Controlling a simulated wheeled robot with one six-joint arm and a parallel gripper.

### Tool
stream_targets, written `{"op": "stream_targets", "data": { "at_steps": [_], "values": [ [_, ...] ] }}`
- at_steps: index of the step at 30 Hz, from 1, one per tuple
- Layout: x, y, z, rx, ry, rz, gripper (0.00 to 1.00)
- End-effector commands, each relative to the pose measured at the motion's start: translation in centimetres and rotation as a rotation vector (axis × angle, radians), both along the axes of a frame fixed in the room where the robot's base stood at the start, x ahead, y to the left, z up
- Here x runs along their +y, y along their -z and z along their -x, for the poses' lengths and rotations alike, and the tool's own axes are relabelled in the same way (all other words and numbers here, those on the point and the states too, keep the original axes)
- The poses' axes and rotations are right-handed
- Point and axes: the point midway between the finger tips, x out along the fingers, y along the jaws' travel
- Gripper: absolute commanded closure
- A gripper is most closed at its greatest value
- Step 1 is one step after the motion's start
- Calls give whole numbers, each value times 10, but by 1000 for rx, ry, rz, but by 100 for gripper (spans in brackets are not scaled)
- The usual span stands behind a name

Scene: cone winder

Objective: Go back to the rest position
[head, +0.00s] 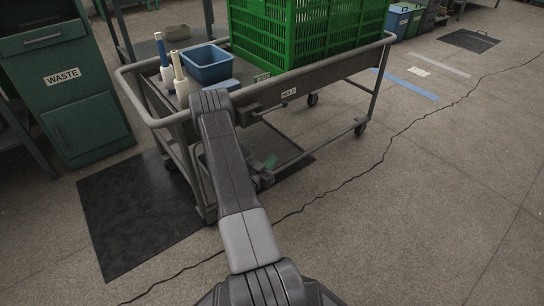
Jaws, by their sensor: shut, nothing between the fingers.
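My dark grey arm (232,185) rises from the bottom middle of the head view and reaches up to the near side of a grey metal cart.
The cart (340,68) carries a green crate (300,30), a blue bin (208,64) and two pale bottle-like things. A green WASTE cabinet (85,125) stands at left by a black mat (135,215). A dark cable-like line crosses the floor.

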Motion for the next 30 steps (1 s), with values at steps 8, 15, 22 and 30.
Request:
{"op": "stream_targets", "data": {
  "at_steps": [8,15,22,30],
  "values": [
    [0,0,0,-1,0,0,100],
    [-2,-10,-7,-4,1,-1,100],
    [-9,-38,-25,-5,2,-2,100],
    [-18,-73,-48,-5,2,-2,100]
  ]
}}
